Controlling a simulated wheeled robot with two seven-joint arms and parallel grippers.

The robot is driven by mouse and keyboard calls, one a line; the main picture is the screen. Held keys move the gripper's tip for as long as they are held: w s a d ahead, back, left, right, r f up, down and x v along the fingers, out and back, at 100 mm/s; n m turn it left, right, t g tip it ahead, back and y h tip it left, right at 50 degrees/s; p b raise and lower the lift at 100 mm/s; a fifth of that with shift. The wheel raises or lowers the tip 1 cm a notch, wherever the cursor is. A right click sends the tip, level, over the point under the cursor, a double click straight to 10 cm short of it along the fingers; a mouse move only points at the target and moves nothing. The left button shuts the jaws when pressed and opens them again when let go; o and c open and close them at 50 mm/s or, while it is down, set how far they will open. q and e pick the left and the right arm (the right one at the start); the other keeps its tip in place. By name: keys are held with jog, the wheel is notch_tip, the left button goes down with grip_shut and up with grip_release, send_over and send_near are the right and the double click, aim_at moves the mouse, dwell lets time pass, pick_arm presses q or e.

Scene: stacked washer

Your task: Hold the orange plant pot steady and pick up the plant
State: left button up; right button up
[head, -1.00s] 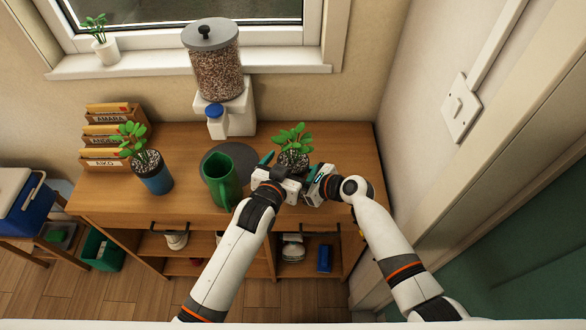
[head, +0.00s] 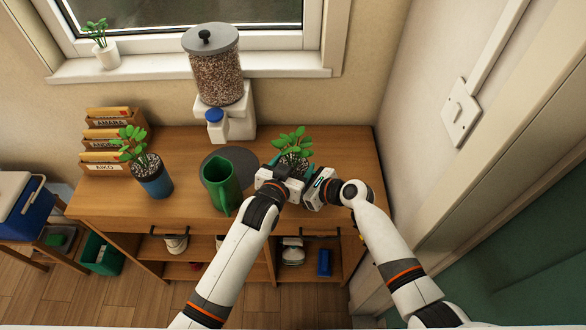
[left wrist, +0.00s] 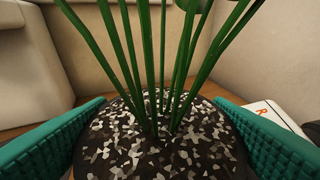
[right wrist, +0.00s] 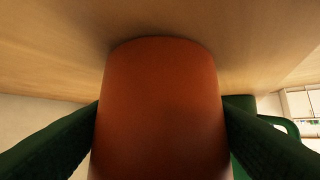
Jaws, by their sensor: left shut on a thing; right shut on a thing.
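The plant (head: 293,142), with green leaves on thin stems, stands at the right of the wooden table in the head view. In the left wrist view its stems (left wrist: 150,60) rise from a dark speckled soil mound (left wrist: 155,150). My left gripper (head: 291,163) is shut on the plant at this mound, with one teal finger on each side. The orange plant pot (right wrist: 160,110) fills the middle of the right wrist view. My right gripper (right wrist: 160,135) is shut on the pot from both sides. In the head view the grippers hide the pot.
A green mug (head: 222,180) stands just left of my left gripper. A blue pot with a plant (head: 153,180) is further left. A grain dispenser (head: 212,75) stands behind, by the window. A wall (head: 440,60) rises on the right.

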pick_arm(q)
notch_tip(320, 180, up, 10)
jog(key=shift+r, duration=0.1)
dwell(0.4)
pick_arm(e)
jog(key=o, duration=0.8)
jog(key=shift+o, duration=0.2)
